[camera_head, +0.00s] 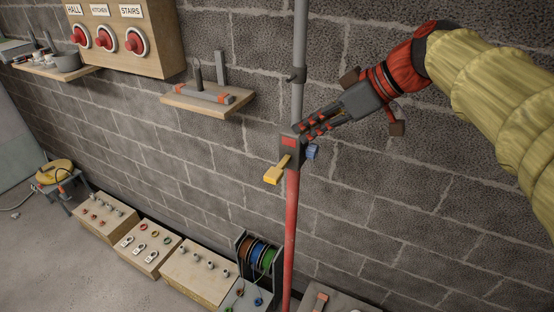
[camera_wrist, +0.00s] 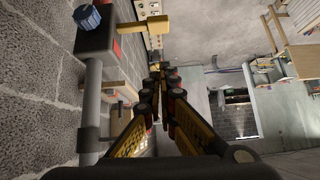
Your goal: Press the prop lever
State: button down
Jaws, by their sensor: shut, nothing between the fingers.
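The prop is a red lower pole (camera_head: 291,235) with a grey upper tube (camera_head: 300,50), standing upright by the block wall. A dark housing (camera_head: 293,149) joins them, with a blue knob (camera_head: 312,152) on its right side. The yellow prop lever (camera_head: 277,171) sticks out from the housing, slanting down to the left. My gripper (camera_head: 304,134) is shut and empty, its tips close to the housing's top and above the lever; I cannot tell whether they touch. In the wrist view, the fingers (camera_wrist: 160,78) point away, with the lever (camera_wrist: 127,30) to their upper left.
A wooden shelf (camera_head: 208,101) with tools is on the wall to the left, below a board (camera_head: 160,60) with red dials. Wooden boxes (camera_head: 203,274) and a reel rack (camera_head: 244,240) with coloured reels stand on the floor below. The wall right of the prop is bare.

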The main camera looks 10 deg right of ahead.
jog(key=shift+n, duration=0.3)
jog(key=shift+f, duration=0.1)
jog(key=p, duration=0.2)
send_over(277, 173)
jog(key=f, duration=0.6)
jog(key=shift+s+d+f, duration=0.15)
jog(key=shift+s+d, duration=0.05)
jog(key=shift+s, duration=0.05)
jog(key=f, duration=0.2)
jog(key=f+p, duration=0.1)
jog(key=shift+w+a+f, duration=0.2)
jog(key=shift+a, duration=0.05)
jog(key=shift+f, duration=0.7)
